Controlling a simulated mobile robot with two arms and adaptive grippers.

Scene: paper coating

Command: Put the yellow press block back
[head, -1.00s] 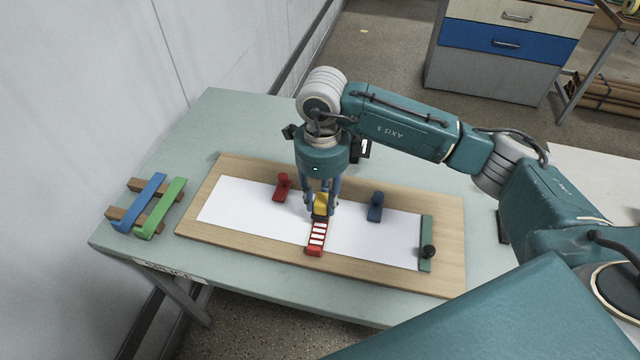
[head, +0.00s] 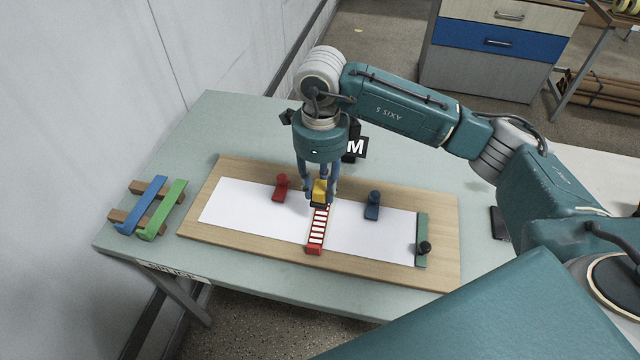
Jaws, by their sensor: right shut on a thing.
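The yellow press block (head: 320,190) with a dark underside is between the fingers of my right gripper (head: 319,194). The gripper is shut on it and points down over the middle of the wooden board (head: 262,249). The block is at the far end of the red and white striped strip (head: 317,228). I cannot tell whether its underside touches the board or hangs just above it. My left gripper is not in view.
White paper (head: 240,208) lies on the board. A red block (head: 281,187), a blue block (head: 372,205) and a green bar with a black knob (head: 422,238) are on the board. Blue (head: 142,205) and green (head: 163,208) bars lie on a rack at the left. The table's (head: 237,119) back left is clear.

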